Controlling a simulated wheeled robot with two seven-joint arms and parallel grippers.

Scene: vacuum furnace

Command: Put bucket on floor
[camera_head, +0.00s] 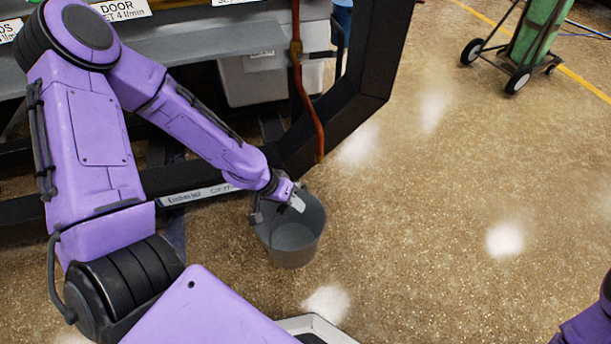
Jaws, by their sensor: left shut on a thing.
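A grey bucket (291,240) is low in the middle of the head view, upright, with its open top facing up. My left gripper (292,201) is shut on the bucket's rim at its upper left side. The bucket looks empty. Its base is close to the speckled brown floor (450,230); I cannot tell whether it touches. My right gripper is out of view; only a piece of my right arm shows at the lower right edge.
A black metal frame (335,125) with an orange-red cable (304,90) stands just behind the bucket. A white-grey box (262,80) sits under a grey shelf. A green wheeled cart (535,35) is at the far right. The floor right of the bucket is clear.

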